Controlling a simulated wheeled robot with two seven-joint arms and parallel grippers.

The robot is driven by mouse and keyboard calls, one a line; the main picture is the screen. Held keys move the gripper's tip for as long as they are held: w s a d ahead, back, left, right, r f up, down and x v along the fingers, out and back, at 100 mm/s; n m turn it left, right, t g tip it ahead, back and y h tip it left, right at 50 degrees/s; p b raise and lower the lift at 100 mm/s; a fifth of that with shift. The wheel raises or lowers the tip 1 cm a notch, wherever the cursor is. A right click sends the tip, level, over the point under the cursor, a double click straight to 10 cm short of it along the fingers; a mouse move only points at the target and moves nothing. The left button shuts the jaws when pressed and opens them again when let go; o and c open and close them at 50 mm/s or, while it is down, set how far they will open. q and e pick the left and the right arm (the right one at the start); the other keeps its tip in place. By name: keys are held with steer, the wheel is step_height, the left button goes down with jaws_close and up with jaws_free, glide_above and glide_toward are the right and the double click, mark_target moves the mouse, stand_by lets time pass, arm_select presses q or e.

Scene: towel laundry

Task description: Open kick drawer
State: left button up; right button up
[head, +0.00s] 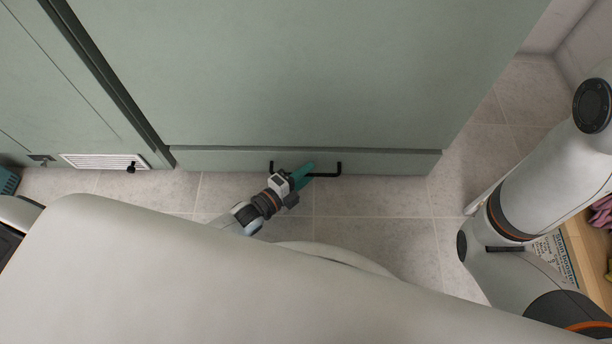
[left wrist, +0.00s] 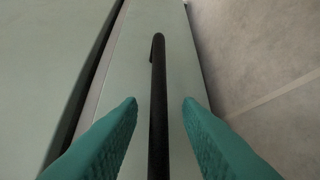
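The kick drawer (head: 390,163) is a low green front under the large green cabinet door. It carries a black bar handle (head: 327,175), which also shows in the left wrist view (left wrist: 158,85). My left gripper (head: 304,173) is at the handle, near its middle. In the left wrist view its two teal fingers (left wrist: 160,103) stand open, one on each side of the bar, with a gap on both sides. The drawer front looks about in line under the door. My right arm shows at the right, but its gripper is not in view.
Tiled floor (head: 385,245) lies clear in front of the drawer. A white vent grille (head: 100,161) is at the left. A wooden shelf or box (head: 585,245) with a labelled item and pink cloth stands at the right edge.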

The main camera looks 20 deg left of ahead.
arm_select(q)
steer(key=shift+w+d, duration=0.15)
steer(key=shift+w, duration=0.05)
jaws_close()
steer(key=shift+s, duration=0.15)
